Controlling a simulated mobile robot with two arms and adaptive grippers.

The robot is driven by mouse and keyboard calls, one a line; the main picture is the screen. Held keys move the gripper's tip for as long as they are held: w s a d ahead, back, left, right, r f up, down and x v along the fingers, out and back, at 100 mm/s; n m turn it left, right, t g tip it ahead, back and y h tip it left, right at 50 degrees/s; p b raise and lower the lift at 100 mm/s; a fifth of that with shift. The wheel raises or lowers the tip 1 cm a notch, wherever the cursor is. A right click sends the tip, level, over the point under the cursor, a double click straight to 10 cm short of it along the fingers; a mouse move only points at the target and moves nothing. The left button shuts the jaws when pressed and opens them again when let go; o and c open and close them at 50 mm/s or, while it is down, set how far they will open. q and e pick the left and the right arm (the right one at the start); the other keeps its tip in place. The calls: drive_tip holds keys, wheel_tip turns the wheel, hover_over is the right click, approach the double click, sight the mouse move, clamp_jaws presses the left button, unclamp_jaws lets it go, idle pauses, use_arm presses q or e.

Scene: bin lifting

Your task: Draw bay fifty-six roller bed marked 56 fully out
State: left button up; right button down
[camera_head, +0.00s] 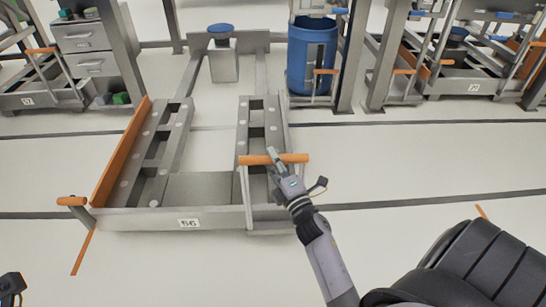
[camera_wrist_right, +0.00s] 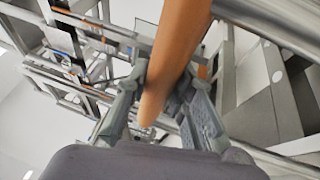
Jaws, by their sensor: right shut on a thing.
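The grey roller bed (camera_head: 165,218) carries a white plate marked 56 (camera_head: 189,223) on its front beam. It stands out on the open floor, with long rails running back to the bay. An orange bar handle (camera_head: 293,158) stands at its right front. My right gripper (camera_head: 277,160) is shut on this handle; the wrist view shows its fingers (camera_wrist_right: 165,98) on both sides of the orange bar (camera_wrist_right: 172,60). A second orange handle (camera_head: 72,201) sticks out at the left front. A dark piece, seemingly of my left gripper (camera_head: 11,288), shows at the lower left corner; its fingers cannot be made out.
A blue barrel (camera_head: 311,58) stands in the bay behind, right of the rails. A drawer cabinet (camera_head: 88,50) stands at the back left. Other bay frames (camera_head: 480,75) fill the back right. The floor (camera_head: 430,165) right of the bed is clear.

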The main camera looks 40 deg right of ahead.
drive_tip(key=shift+s+a+f, duration=0.1)
drive_tip(key=shift+a+f, duration=0.05)
drive_tip(key=shift+f, duration=0.05)
drive_tip(key=c, duration=1.8)
unclamp_jaws()
drive_tip(key=shift+c, duration=0.2)
drive_tip(key=shift+o, duration=1.3)
drive_tip(key=shift+s+r, duration=0.15)
drive_tip(key=shift+o, duration=1.1)
drive_tip(key=v, duration=0.7)
drive_tip(key=shift+s, duration=0.2)
